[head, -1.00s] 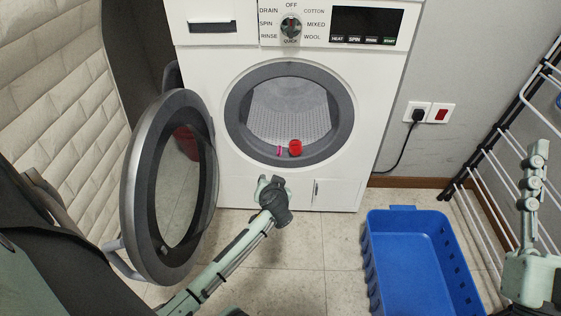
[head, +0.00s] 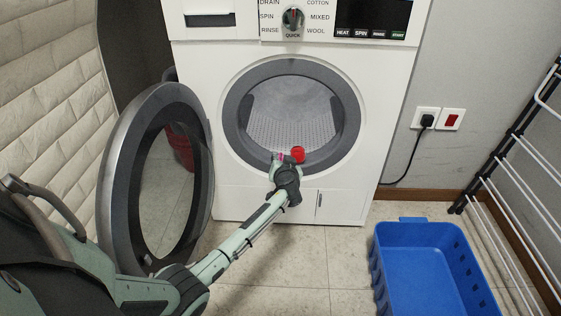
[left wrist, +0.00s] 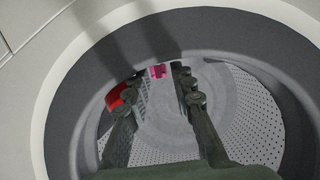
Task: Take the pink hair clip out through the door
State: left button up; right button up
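The pink hair clip (head: 280,156) is at the front lower edge of the washing machine's drum, just inside the round door opening. In the left wrist view the clip (left wrist: 158,71) shows between and beyond my fingertips. My left gripper (head: 287,160) is at the lower rim of the opening. The left wrist view shows its two fingers apart (left wrist: 157,80), with nothing held. The round door (head: 120,190) stands swung open to the left. My right gripper is not in view.
A red object (head: 298,154) lies right beside the clip; in the left wrist view it (left wrist: 116,98) is by the left finger. A blue basket (head: 412,232) stands on the floor at right, before a drying rack (head: 515,150). A quilted wall (head: 50,90) is at left.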

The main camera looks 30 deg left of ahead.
pick_arm(q)
jog(key=shift+w+a, duration=0.1)
jog(key=c, duration=0.5)
jog(key=shift+o, duration=0.2)
